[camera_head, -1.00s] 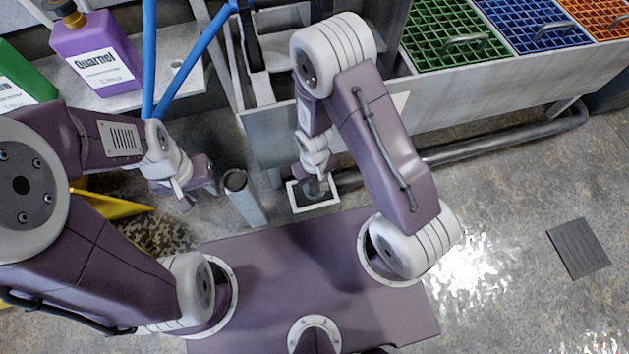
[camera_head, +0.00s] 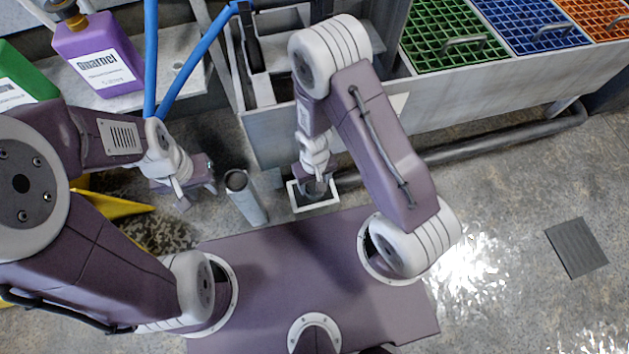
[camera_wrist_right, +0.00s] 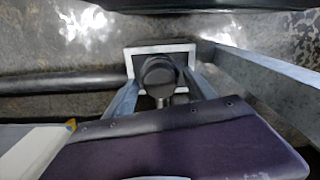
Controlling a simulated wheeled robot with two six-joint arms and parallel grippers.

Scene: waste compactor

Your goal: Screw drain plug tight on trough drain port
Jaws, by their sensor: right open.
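A dark round cap (camera_wrist_right: 158,72), which looks like the drain plug, shows in the right wrist view above a short metal cylinder (camera_wrist_right: 172,98). Whether it is seated on the drain port cannot be told. My right gripper (camera_head: 316,184) points down by the trough's (camera_head: 290,142) lower front, over the pale-rimmed floor drain. It is open; its fingertips are mostly hidden, and contact with the cap cannot be judged. My left gripper (camera_head: 197,194) hangs at the left, apart from the trough; its jaw opening is unclear.
The pale-rimmed square floor drain (camera_head: 333,203) lies below my right gripper. A grey upright tube (camera_head: 248,200) stands between my grippers. A dark pipe (camera_head: 480,143) runs right along the floor. A purple bottle (camera_head: 98,55) stands on the left shelf. The right floor is mostly clear.

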